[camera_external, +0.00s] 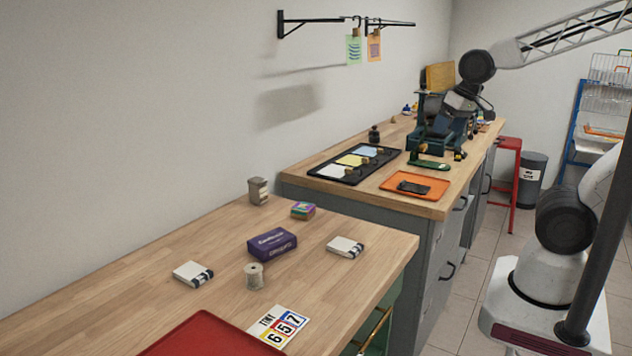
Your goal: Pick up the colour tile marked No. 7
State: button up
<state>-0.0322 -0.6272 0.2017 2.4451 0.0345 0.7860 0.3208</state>
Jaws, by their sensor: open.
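A black tray (312,172) on the far bench holds three flat tiles in a row: a pale one (333,171), a yellow one (352,160) and a pale blue one (366,151). Small dark objects stand beside the tiles. No number is legible on them. My gripper (445,122) is above the far bench, right of the black tray, in front of a dark green-blue device. It is open; its fingertips are hard to make out against the device.
An orange tray (436,196) with a dark flat object lies right of the black tray. The near bench holds a purple box (272,243), a spool (254,277), two white packets and a red tray (205,335). Cards hang from a wall rail (312,20).

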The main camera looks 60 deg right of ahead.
jog(key=w+a+f+m+t+y, duration=0.1)
jog(key=w+a+f+m+t, duration=0.15)
jog(key=w+a+m, duration=0.35)
jog(key=w+a+f+m+t, duration=0.1)
jog(key=w+f+m, duration=0.25)
jog(key=w, duration=0.35)
jog(key=w+a+f+m+t+y, duration=0.1)
jog(key=w+a+f+m+t, duration=0.1)
jog(key=w+a+m, duration=0.35)
jog(key=m+t, duration=0.4)
jog(key=m, duration=1)
send_near(303, 205)
jog(key=shift+w+r+g, duration=0.2)
jog(key=shift+w+g, duration=0.05)
jog(key=shift+w, duration=0.65)
jog(key=shift+w+a+f+m, duration=0.1)
jog(key=shift+a+f+m, duration=0.05)
jog(key=shift+f+m, duration=0.25)
jog(key=shift+w+a+f+m, duration=0.1)
jog(key=shift+f+m, duration=0.2)
jog(key=shift+m, duration=0.2)
jog(key=shift+x, duration=1.3)
jog(key=shift+w, duration=0.1)
